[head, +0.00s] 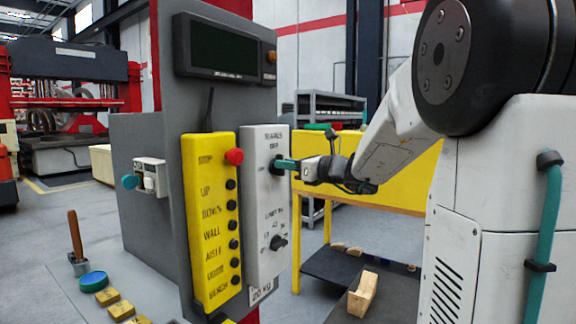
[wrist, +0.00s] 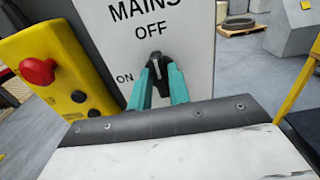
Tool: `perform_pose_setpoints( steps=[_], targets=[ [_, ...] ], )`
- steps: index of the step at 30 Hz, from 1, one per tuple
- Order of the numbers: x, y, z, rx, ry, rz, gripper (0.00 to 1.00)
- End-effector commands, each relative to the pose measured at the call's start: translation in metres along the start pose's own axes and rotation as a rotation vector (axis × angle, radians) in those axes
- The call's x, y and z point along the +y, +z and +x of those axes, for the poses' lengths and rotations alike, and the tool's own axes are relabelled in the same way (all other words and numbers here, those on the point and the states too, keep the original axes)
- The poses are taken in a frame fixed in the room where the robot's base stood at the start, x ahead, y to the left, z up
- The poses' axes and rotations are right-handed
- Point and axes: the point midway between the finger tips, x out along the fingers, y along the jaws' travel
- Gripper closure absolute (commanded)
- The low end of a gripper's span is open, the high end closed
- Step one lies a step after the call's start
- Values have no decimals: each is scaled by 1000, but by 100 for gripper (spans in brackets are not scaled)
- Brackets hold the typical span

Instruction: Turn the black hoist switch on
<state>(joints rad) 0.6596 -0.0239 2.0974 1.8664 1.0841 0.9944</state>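A tall white switch box (head: 264,203) carries an upper black rotary switch under a label reading "MAINS OFF"; "ON" is printed to its left in the wrist view. This upper black switch (wrist: 155,62) shows between my fingertips, its handle close to upright, toward "OFF". My gripper (head: 284,164) reaches the upper switch from the right, and its teal fingers (wrist: 160,82) stand either side of the handle with a gap between them. Whether a finger touches the handle is unclear. A second black knob (head: 278,242) sits lower on the white box; its label is too small to read surely.
A yellow button box (head: 211,270) with a red button (head: 234,156) and several black buttons stands left of the white box. A dark display (head: 222,48) hangs above. A yellow workbench (head: 385,180) stands behind my arm. A wooden block (head: 363,293) lies low right.

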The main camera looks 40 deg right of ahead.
Motion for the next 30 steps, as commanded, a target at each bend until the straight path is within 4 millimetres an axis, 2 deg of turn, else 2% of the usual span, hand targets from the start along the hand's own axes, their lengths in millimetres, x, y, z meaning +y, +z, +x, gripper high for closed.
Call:
perform_pose_setpoints(
  steps=[2,14,20,30],
  targets=[
    [0,0,0,0,0,0,100],
    [0,0,0,0,0,-42,100],
    [2,0,0,0,0,-153,100],
    [5,-1,0,0,0,-460,100]
  ],
)
